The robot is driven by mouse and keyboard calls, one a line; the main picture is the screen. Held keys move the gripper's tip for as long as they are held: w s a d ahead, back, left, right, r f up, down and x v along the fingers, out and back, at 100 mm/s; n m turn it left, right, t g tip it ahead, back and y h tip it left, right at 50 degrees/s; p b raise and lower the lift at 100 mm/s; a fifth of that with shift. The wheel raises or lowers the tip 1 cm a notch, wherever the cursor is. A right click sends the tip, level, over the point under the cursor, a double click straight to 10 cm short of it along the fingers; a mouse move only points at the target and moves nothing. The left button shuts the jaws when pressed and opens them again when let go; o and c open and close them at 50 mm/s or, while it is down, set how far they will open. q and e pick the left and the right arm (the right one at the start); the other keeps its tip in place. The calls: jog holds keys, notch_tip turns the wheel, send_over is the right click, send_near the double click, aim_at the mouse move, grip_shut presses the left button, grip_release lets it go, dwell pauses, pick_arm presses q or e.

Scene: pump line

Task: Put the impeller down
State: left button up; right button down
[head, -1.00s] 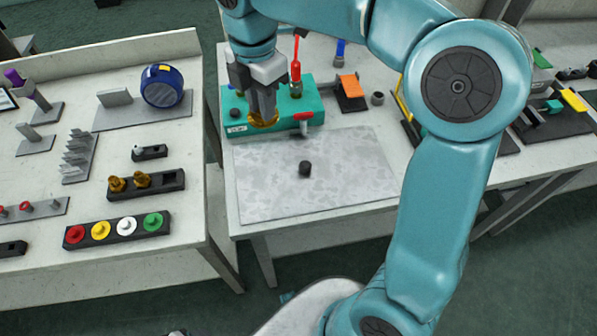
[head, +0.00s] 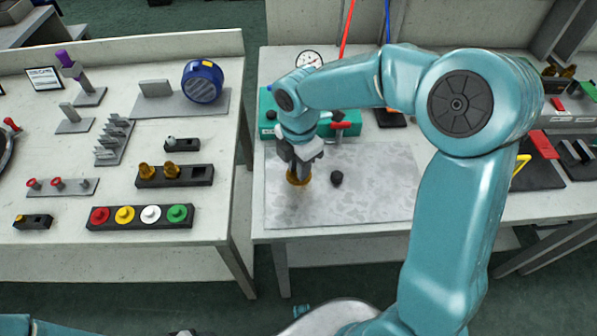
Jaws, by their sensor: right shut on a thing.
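My right gripper (head: 297,172) points down over the left part of the grey mottled mat (head: 375,195). It is shut on the brass-coloured impeller (head: 298,180), which shows below the fingers. The impeller is at or just above the mat; I cannot tell whether it touches. My wrist and fingers hide its upper part. My left gripper is not in view.
A small black knob-like part (head: 336,178) stands on the mat just right of the impeller. Behind is a teal pump block (head: 268,117) with a red-handled lever (head: 340,125), partly hidden by my arm. The mat's right and front parts are clear.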

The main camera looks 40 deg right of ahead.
notch_tip(320, 180, down, 3)
jog(key=shift+r, duration=0.2)
jog(key=shift+r, duration=0.1)
jog(key=c, duration=1)
grip_release()
jog(key=shift+f, duration=0.2)
